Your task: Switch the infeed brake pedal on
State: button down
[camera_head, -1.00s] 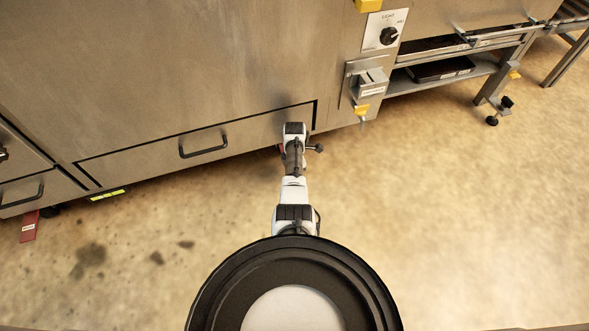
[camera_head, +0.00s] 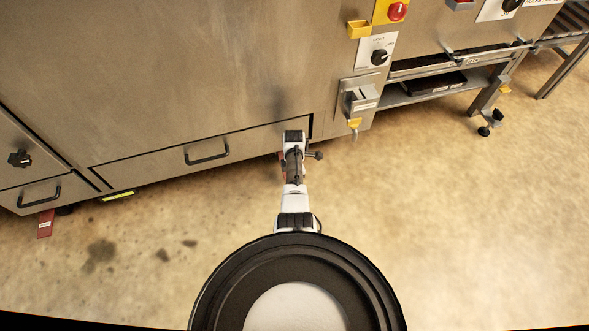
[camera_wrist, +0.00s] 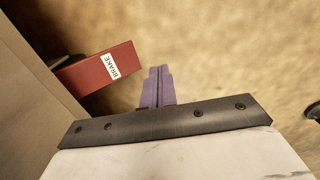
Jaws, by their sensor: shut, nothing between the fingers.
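The red brake pedal (camera_wrist: 98,68), with a white label reading BRAKE, sticks out from beside a metal panel at the left of the wrist view. My gripper (camera_wrist: 158,72) has purple fingers that are shut and empty. They point over the floor to the right of the pedal, with a gap between in the picture. In the head view, a small bit of red (camera_head: 281,157) shows beside my arm, low at the machine's front. My arm hides most of that spot and the fingers there. I cannot tell the pedal's switch state.
Another red labelled pedal (camera_head: 45,223) shows under the machine at the far left. A drawer handle (camera_head: 207,152) sticks out left of my arm. The near floor is open.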

jog(key=s+d+r+p, duration=0.1)
jog(key=s+r+p, duration=0.2)
jog(key=r+p, duration=0.3)
jog(key=shift+s+p, duration=0.15)
jog(key=shift+p, duration=0.85)
